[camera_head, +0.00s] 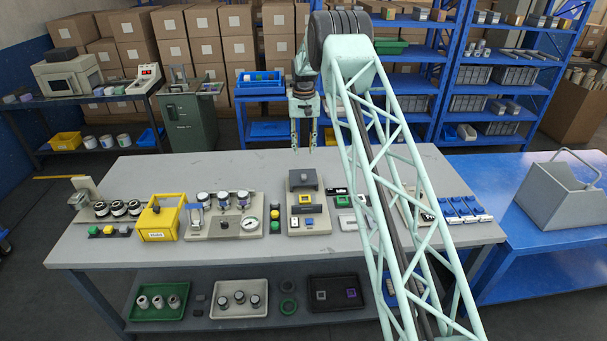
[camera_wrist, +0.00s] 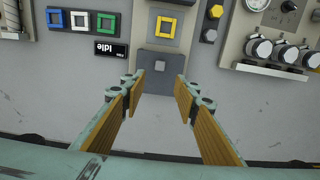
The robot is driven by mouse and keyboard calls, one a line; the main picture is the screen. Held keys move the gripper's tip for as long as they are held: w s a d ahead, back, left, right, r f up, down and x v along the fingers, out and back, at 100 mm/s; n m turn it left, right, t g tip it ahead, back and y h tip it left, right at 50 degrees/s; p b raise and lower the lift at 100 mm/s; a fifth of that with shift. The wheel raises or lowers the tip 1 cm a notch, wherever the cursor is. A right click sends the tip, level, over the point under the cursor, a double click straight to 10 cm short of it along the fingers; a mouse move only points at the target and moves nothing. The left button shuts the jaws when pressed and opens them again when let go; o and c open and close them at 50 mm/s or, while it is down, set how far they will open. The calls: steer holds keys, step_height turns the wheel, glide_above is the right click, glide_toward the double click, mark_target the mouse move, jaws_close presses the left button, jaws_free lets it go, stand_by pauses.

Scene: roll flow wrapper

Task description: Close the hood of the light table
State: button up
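A beige bench device (camera_head: 308,222) with a yellow square button stands at mid table; it also shows in the wrist view (camera_wrist: 147,25). It may be the light table, but no label confirms it. A dark grey block (camera_head: 303,180) with a small raised part sits at its rear; it shows in the wrist view (camera_wrist: 160,61) too. I cannot tell for certain whether this is the hood or how far it is open. My gripper (camera_head: 303,151) hangs above the table's back edge, fingers down. In the wrist view my gripper (camera_wrist: 156,83) is open and empty, apart from the block.
A gauge unit with jars (camera_head: 222,224) and a yellow bin (camera_head: 158,222) stand left of the device. A small panel (camera_head: 342,201) stands close on its right. My arm hides part of the right side. The grey table's (camera_head: 235,174) back strip is mostly clear.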

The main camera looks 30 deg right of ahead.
mark_target(304, 176)
steer(key=shift+f, duration=0.15)
steer(key=shift+f+p, duration=0.75)
steer(key=shift+f, duration=6)
steer(key=shift+c, duration=0.3)
jaws_close()
steer(key=shift+s, duration=0.1)
